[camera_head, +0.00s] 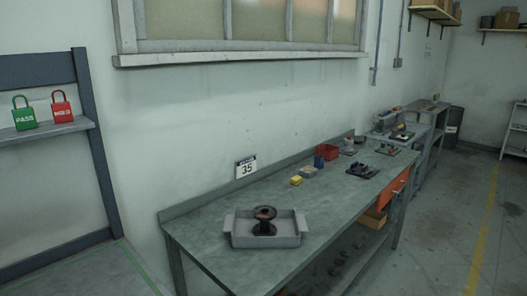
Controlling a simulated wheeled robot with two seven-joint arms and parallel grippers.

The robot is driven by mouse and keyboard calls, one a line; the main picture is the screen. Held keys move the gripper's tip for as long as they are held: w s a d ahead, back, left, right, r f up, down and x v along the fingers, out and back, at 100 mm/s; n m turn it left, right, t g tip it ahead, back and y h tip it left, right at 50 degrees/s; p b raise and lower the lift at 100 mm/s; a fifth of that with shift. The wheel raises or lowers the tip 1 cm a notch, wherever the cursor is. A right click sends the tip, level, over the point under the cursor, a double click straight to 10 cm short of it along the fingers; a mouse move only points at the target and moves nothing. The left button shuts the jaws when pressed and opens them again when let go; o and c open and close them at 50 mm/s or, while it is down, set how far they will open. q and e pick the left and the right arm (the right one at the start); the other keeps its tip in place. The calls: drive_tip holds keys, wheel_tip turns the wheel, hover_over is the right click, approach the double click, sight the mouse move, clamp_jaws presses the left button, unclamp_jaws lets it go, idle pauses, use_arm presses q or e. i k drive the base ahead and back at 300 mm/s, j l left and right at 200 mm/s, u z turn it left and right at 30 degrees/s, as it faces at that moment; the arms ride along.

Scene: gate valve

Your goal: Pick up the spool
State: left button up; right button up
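The spool (264,221) is dark brown or black with wide ends. It stands upright in a shallow grey tray (240,239) near the close end of the workbench. Neither of my grippers shows in the head view, so nothing is seen touching the spool. Its lower end is partly hidden by the tray's front wall.
The long grey workbench (204,229) runs away to the right. Yellow blocks (296,180), a red bin (327,152) and dark parts (362,170) lie farther along it. Green (24,115) and red (62,108) padlock-shaped tags stand on a left shelf. Bare bench surrounds the tray.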

sight(265, 214)
drive_tip(key=i+l+u, duration=0.15)
drive_tip(key=l, duration=0.25)
drive_tip(key=i+l+u, duration=0.15)
drive_tip(key=l, duration=0.3)
drive_tip(key=i+l+u, duration=0.15)
drive_tip(key=l, duration=0.35)
drive_tip(key=i+l+u, duration=0.15)
drive_tip(key=l, duration=0.3)
drive_tip(key=i+l+u, duration=0.15)
drive_tip(key=l, duration=0.35)
